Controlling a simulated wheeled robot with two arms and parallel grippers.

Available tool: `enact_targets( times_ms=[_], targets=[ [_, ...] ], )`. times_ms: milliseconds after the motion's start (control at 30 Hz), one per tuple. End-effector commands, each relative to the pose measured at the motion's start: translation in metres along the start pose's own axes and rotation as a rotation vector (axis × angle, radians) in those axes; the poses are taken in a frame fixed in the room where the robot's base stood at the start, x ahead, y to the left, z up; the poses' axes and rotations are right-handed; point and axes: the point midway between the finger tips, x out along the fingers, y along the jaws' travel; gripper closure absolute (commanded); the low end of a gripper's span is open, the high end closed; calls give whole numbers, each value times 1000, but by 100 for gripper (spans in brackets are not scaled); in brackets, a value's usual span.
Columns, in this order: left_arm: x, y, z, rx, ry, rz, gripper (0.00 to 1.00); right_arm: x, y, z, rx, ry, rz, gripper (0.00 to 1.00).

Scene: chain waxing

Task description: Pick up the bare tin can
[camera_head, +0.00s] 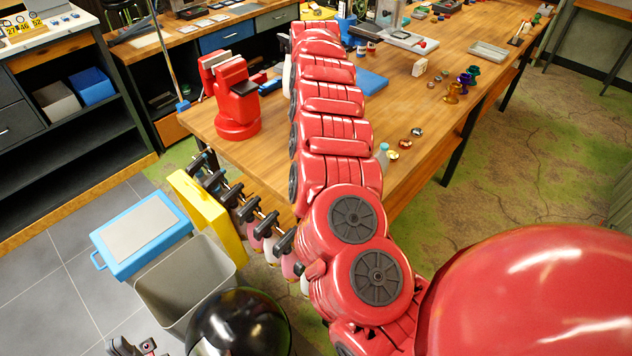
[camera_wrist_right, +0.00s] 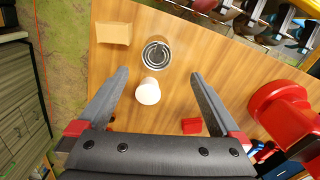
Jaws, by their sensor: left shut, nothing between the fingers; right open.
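The bare tin can (camera_wrist_right: 156,54) stands on the wooden table in the right wrist view, seen from above as a silvery round rim with a dark ringed inside. My right gripper (camera_wrist_right: 159,76) is open, its two fingers spread to either side below the can in the picture, nothing between them touching. The can does not show in the head view, where my red right arm covers much of the table. My left gripper (camera_head: 130,347) is partly in view at the bottom left edge of the head view, shut and empty, far from the table top.
A white round object (camera_wrist_right: 148,92) stands close to the can, between the fingers in the picture. A tan block (camera_wrist_right: 113,33) and a small red box (camera_wrist_right: 191,125) are nearby. A red vise (camera_head: 236,100) stands at the table's left corner. Bottles hang along the table edge.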

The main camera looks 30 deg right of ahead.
Motion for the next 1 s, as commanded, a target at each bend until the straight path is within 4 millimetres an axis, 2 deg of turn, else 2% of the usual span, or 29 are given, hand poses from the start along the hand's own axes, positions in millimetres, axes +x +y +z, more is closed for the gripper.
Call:
enact_targets(
  times_ms=[100,267,400,633,1000],
  targets=[
    [11,-1,-2,0,0,0,100,14,2,2,-1,-6,4,0],
    [14,-1,-2,0,0,0,100,39,2,-1,0,0,2,0],
    [29,-1,-5,0,0,0,100,67,2,-1,0,0,5,0],
    [41,-2,-7,0,0,0,100,102,2,-2,0,3,4,0],
    [50,-2,-8,0,0,0,100,120,3,-6,1,7,2,0]
  ],
)
